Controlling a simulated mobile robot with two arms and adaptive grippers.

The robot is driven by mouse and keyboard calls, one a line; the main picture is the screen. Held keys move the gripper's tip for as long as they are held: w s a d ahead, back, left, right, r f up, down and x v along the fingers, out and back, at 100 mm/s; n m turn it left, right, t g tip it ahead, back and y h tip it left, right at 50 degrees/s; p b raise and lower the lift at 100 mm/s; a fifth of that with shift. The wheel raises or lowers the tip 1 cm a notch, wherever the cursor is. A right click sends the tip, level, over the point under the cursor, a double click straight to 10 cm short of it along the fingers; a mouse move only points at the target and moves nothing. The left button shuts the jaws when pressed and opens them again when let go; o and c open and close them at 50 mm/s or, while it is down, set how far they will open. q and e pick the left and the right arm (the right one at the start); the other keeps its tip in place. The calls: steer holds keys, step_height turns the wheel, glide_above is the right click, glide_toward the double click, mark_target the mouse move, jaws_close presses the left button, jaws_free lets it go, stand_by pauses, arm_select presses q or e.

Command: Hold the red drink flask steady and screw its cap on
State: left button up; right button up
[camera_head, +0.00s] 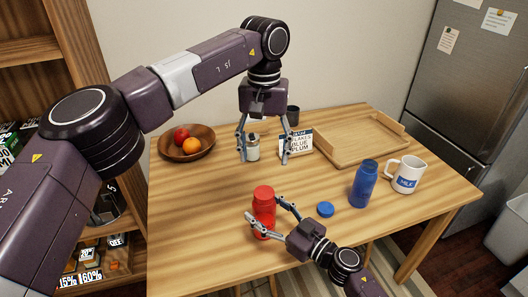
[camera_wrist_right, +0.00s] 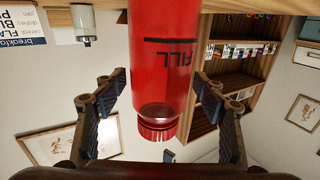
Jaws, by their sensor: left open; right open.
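The red flask (camera_head: 264,218) stands upright on the table near its front edge, with a ridged red cap (camera_head: 263,192) on its top. In the right wrist view, which is upside down, the flask (camera_wrist_right: 165,60) shows dark lettering and the cap (camera_wrist_right: 157,132) sits at its neck; I cannot tell how tight it is. My right gripper (camera_head: 264,207) is open, with its fingers on either side of the flask and gaps showing in the wrist view. My left gripper (camera_head: 263,161) is open and empty, pointing down above the table behind the flask.
A blue flask (camera_head: 364,185), a loose blue cap (camera_head: 325,209) and a white mug (camera_head: 407,176) stand to the right. Behind are a fruit bowl (camera_head: 186,153), a pale jar (camera_head: 253,150), a box (camera_head: 299,141) and a wooden tray (camera_head: 350,146). The table's left front is clear.

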steer(key=v, duration=1.2)
steer(key=shift+s, duration=0.1)
